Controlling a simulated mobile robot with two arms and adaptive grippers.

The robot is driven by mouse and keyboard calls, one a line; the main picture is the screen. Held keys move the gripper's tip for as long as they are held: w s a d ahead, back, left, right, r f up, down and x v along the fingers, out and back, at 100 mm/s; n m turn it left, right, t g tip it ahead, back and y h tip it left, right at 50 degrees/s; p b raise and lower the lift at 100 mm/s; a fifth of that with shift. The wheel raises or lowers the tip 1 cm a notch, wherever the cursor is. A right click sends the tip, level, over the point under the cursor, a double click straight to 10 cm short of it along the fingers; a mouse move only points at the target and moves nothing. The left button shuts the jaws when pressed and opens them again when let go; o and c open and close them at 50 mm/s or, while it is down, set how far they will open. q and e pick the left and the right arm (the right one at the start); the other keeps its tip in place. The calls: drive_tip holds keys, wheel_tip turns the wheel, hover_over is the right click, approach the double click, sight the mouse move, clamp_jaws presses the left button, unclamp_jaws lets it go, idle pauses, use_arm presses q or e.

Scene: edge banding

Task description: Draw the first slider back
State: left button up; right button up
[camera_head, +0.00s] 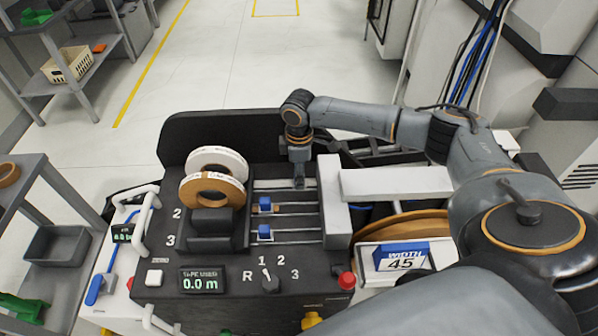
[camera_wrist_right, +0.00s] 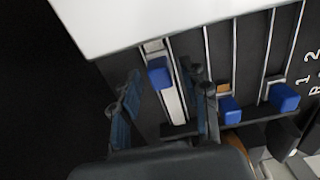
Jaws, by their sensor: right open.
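The first slider is a blue knob (camera_wrist_right: 160,73) on a pale slot, seen in the right wrist view. In the head view its track (camera_head: 268,184) is the farthest of the three, and the knob is hidden by my right gripper. My right gripper (camera_head: 299,182) points down over that track. In the right wrist view the gripper (camera_wrist_right: 165,108) is open, with one finger either side of the slot and the knob just beyond the fingertips. I cannot tell whether either finger touches the knob. My left gripper is not in view.
The second blue knob (camera_head: 265,203) and third blue knob (camera_head: 265,232) sit on nearer, parallel tracks. Tape rolls (camera_head: 212,188) stand left of the tracks. A white block (camera_head: 334,200) borders them on the right. A dial (camera_head: 270,281) and red button (camera_head: 346,280) are in front.

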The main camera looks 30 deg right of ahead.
clamp_jaws()
drive_tip(key=w+a, duration=0.1)
drive_tip(key=a, duration=0.1)
drive_tip(key=w+a, duration=0.2)
drive_tip(key=a, duration=0.1)
drive_tip(key=w+a, duration=0.1)
drive_tip(key=a, duration=0.2)
drive_tip(key=shift+w+r+p, duration=0.1)
drive_tip(key=shift+w+p, duration=0.3)
unclamp_jaws()
drive_tip(key=shift+w+a, duration=0.1)
wheel_tip(320, 180, up, 12)
idle(0.6)
